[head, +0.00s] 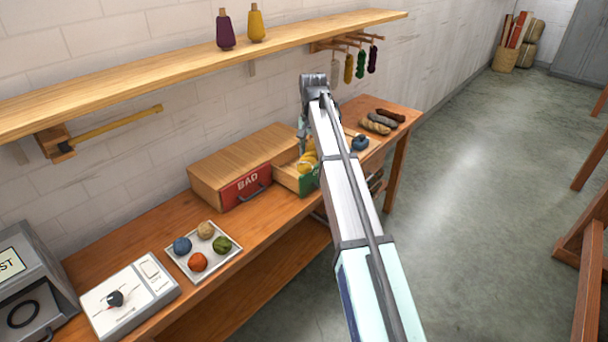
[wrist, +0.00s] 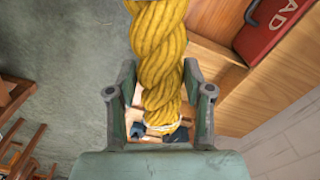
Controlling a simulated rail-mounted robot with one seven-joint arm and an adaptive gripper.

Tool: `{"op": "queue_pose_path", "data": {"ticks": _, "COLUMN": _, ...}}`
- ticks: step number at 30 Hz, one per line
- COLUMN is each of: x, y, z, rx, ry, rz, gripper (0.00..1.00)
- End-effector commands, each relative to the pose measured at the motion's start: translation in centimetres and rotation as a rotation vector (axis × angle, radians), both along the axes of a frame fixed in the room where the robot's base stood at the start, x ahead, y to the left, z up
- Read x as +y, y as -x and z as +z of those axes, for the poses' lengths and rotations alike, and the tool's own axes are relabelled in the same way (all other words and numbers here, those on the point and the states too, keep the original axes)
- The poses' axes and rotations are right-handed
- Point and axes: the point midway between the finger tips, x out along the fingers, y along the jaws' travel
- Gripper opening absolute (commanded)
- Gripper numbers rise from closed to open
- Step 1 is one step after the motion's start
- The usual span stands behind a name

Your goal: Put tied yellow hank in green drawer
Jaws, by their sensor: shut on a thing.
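The tied yellow hank (wrist: 158,50) is a thick twisted rope of yarn with a white tie near its lower end in the wrist view. My gripper (wrist: 158,112) is shut on it, one finger on each side. In the head view the hank (head: 308,161) shows as a small yellow patch at the open green drawer (head: 310,181), beside my gripper (head: 303,133). The drawer is pulled out, with a pale wooden inside and a green front partly hidden by my arm. I cannot tell whether the hank touches the drawer.
A shut red drawer marked BAD (head: 246,187) sits left of the green one. A tray of yarn balls (head: 204,252) stands nearer on the bench. Several twisted hanks (head: 376,125) lie at the bench's far end. A long shelf (head: 190,66) runs above.

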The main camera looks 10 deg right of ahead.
Motion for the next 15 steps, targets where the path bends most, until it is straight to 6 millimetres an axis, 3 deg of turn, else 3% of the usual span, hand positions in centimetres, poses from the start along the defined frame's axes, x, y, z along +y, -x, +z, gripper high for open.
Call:
{"op": "queue_pose_path", "data": {"ticks": 1, "x": 0.0, "y": -4.5, "z": 0.6, "rx": 0.000, "ry": 0.000, "rz": -0.062, "gripper": 0.11}}
{"op": "queue_pose_path", "data": {"ticks": 6, "x": 0.0, "y": -12.2, "z": 1.8, "rx": 0.000, "ry": 0.000, "rz": -0.255, "gripper": 0.11}}
{"op": "queue_pose_path", "data": {"ticks": 10, "x": 0.0, "y": -15.8, "z": 2.5, "rx": 0.000, "ry": -0.001, "rz": -0.355, "gripper": 0.11}}
{"op": "queue_pose_path", "data": {"ticks": 15, "x": 0.0, "y": -17.6, "z": 2.5, "rx": 0.000, "ry": 0.000, "rz": -0.416, "gripper": 0.11}}
